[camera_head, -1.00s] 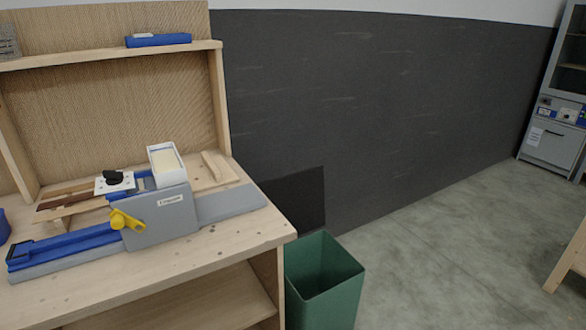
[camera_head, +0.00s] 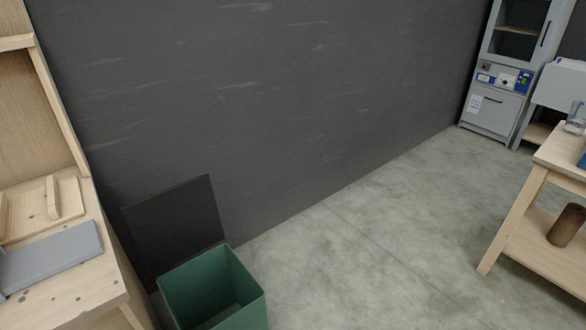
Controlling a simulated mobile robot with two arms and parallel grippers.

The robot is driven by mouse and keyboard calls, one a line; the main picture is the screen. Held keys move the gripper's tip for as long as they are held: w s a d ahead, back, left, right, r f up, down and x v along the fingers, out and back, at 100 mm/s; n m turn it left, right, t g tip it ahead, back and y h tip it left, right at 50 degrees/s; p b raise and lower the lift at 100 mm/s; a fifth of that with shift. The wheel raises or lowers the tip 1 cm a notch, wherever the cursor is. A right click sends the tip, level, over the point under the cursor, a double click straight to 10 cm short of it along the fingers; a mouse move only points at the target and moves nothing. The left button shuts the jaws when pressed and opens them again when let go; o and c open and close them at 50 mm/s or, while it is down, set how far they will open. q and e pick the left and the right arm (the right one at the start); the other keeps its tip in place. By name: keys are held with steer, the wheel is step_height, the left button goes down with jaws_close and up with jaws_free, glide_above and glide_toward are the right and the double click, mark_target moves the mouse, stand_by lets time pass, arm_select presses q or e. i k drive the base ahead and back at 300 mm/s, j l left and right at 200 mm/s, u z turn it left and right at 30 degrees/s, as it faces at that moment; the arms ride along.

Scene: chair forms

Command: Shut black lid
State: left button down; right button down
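A flat black panel (camera_head: 172,225) stands upright, tilted in the picture, at the lower left in front of the dark wall. It is right behind an open-topped green bin (camera_head: 195,276) and looks like the bin's raised lid. I cannot tell whether the two are joined. The bin's mouth is uncovered and its inside looks empty; its lower part is cut off by the picture's bottom edge. Neither of my grippers is in view.
A wooden workbench (camera_head: 75,297) with a grey flat part (camera_head: 50,257) is at the left. Open grey floor (camera_head: 370,235) lies to the right of the bin. A wooden table (camera_head: 515,220) and a grey cabinet (camera_head: 495,110) stand at the right.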

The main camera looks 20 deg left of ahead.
mark_target(171, 225)
steer(key=i+l+z, duration=0.25)
steer(key=i+z, duration=0.15)
steer(key=i+l+z, duration=0.1)
steer(key=i+z, duration=0.3)
steer(key=i, duration=0.15)
steer(key=i+u, duration=0.5)
steer(key=i+l+u, duration=0.2)
steer(key=i+u, duration=0.5)
steer(key=u, duration=0.3)
steer(key=i+u, duration=0.15)
steer(key=u, duration=0.3)
steer(key=i+u, duration=0.2)
steer(key=u, duration=0.3)
steer(key=i+l+u, duration=0.15)
steer(key=u, duration=0.35)
steer(key=i+l+u, duration=0.1)
steer(key=l+u, duration=0.15)
steer(key=u, duration=0.25)
